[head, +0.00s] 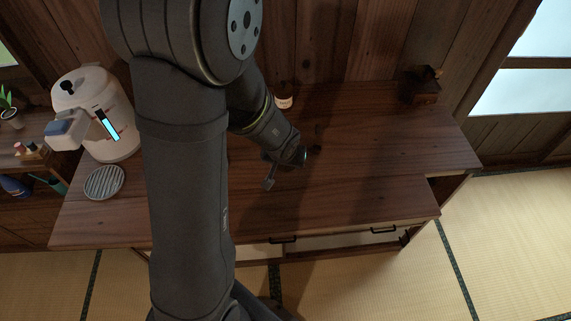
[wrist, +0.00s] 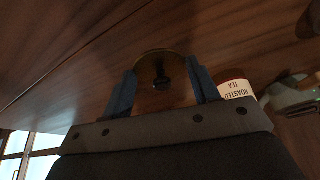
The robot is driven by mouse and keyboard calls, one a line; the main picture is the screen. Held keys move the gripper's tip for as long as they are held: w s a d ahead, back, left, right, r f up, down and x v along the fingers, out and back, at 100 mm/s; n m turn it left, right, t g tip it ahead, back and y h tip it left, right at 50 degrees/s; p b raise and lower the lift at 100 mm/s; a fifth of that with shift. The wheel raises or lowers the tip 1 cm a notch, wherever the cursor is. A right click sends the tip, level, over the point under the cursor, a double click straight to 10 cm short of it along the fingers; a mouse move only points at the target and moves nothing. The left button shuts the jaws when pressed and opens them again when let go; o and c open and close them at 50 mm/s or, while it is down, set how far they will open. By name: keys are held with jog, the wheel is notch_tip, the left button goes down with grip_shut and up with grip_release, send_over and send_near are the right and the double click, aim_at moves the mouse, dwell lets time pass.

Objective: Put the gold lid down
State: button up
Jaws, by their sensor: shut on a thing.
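The gold lid (wrist: 150,66) shows in the wrist view as a dark round disc with a small knob. It is between the two blue fingers of my gripper (wrist: 162,78), which is shut on it. The wooden counter top (wrist: 75,85) lies behind it; I cannot tell whether the lid touches it. In the head view my gripper (head: 287,164) is low over the middle of the counter (head: 360,170), and I cannot make out the lid there. A white tea canister (wrist: 237,90) labelled "roasted tea" stands beside the right finger; it also shows in the head view (head: 284,101).
A white water dispenser (head: 105,120) and a round grey slatted trivet (head: 104,182) are at the left of the counter. A small dark wooden box (head: 420,88) is at the back right. The counter's right half is mostly clear, with drawers (head: 330,240) below its front edge.

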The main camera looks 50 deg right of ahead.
jog(key=shift+f, duration=0.85)
jog(key=shift+f, duration=0.1)
jog(key=o, duration=1)
jog(key=shift+c, duration=0.2)
jog(key=shift+a+r, duration=0.1)
jog(key=shift+r, duration=0.4)
jog(key=v, duration=1.1)
jog(key=shift+x, duration=6.05)
